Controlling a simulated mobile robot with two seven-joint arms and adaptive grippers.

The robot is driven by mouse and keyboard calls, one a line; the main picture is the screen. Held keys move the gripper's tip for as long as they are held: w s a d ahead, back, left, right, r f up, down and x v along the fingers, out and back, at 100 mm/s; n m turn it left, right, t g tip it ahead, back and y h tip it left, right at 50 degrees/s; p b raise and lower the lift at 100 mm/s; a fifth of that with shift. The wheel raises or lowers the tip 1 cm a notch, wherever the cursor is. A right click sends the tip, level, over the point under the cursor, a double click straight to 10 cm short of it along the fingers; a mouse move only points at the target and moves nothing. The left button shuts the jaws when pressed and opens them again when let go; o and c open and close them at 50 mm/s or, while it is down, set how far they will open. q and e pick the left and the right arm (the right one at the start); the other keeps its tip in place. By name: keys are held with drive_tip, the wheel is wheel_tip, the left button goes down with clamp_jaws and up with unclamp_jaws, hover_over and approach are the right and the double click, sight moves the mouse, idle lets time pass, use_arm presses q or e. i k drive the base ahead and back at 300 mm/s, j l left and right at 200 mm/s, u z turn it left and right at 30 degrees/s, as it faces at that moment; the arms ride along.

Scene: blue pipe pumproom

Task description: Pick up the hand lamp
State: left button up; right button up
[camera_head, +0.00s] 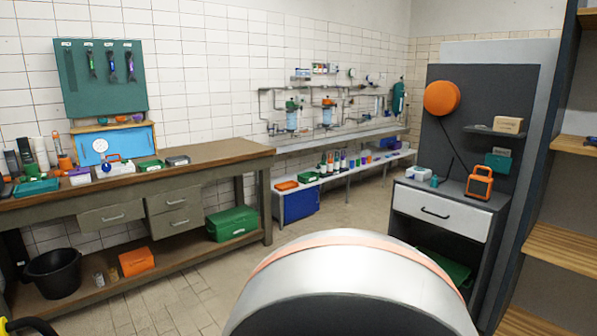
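The orange hand lamp (480,182) stands upright on top of the grey cabinet (446,186) at the right. It has a boxy orange frame with a handle on top and a dark middle. It is near the right end of the cabinet top, in front of a dark back panel. Nothing touches it from my side. Neither of my grippers shows in the head view, so I cannot see their state.
A white-and-blue box (418,174) sits left of the lamp. An orange disc (441,98) and a shelf (493,131) are on the panel above. Wooden shelves (562,146) stand at right. A long workbench (190,160) runs along the left. The floor between is open.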

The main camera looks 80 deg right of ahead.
sight(479, 188)
drive_tip(key=z, duration=3.7)
drive_tip(key=i+l+z, duration=0.1)
drive_tip(key=i, duration=0.3)
drive_tip(key=i+l, duration=0.25)
drive_tip(key=i, duration=0.15)
drive_tip(key=k+z, duration=0.05)
